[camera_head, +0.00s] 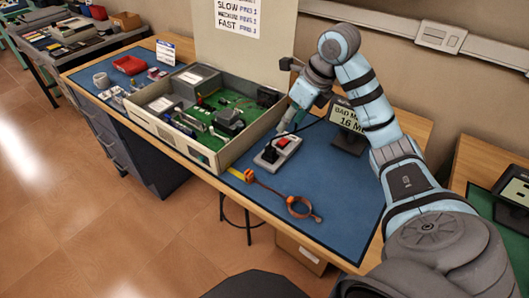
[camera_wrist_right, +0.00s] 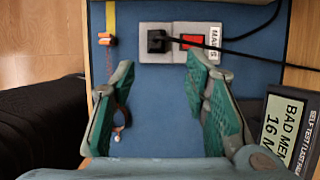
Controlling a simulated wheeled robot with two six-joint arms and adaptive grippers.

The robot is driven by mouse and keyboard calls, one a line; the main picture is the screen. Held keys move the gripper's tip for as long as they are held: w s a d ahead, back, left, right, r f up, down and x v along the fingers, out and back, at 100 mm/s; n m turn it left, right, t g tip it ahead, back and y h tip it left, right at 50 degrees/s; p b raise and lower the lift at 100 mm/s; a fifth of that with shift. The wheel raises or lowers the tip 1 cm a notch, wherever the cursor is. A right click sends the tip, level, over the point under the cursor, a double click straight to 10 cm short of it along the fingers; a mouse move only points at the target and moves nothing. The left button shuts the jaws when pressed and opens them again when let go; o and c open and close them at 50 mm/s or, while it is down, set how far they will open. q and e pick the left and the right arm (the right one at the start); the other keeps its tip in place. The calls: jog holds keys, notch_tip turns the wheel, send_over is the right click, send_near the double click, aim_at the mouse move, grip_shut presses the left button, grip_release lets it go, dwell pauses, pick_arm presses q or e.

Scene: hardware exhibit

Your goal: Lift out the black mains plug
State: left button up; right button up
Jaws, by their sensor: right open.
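The black mains plug (camera_wrist_right: 157,41) sits in the left part of a pale grey socket block (camera_wrist_right: 180,55), beside a red switch (camera_wrist_right: 191,41) and a MAINS label. The plug (camera_head: 270,155) and the block (camera_head: 289,154) also show on the blue mat in the head view. A black cable runs right from the plug across the block. My right gripper (camera_wrist_right: 158,70) is open and empty, its green-padded fingers spread to either side of the plug's line, short of the plug in the picture. It also shows above the block in the head view (camera_head: 291,125). My left gripper is not in view.
An open beige chassis with a green circuit board (camera_head: 238,112) stands left of the block. An orange-ended wrist strap (camera_head: 275,190) lies in front. A small display (camera_head: 350,118) stands behind on the right. The blue mat's front right is clear.

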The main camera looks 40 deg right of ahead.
send_near(271, 148)
jog(key=b+x, duration=0.2)
jog(key=x, duration=0.7)
jog(key=shift+w, duration=0.1)
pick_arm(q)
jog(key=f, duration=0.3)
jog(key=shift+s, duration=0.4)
pick_arm(e)
jog(key=c, duration=1)
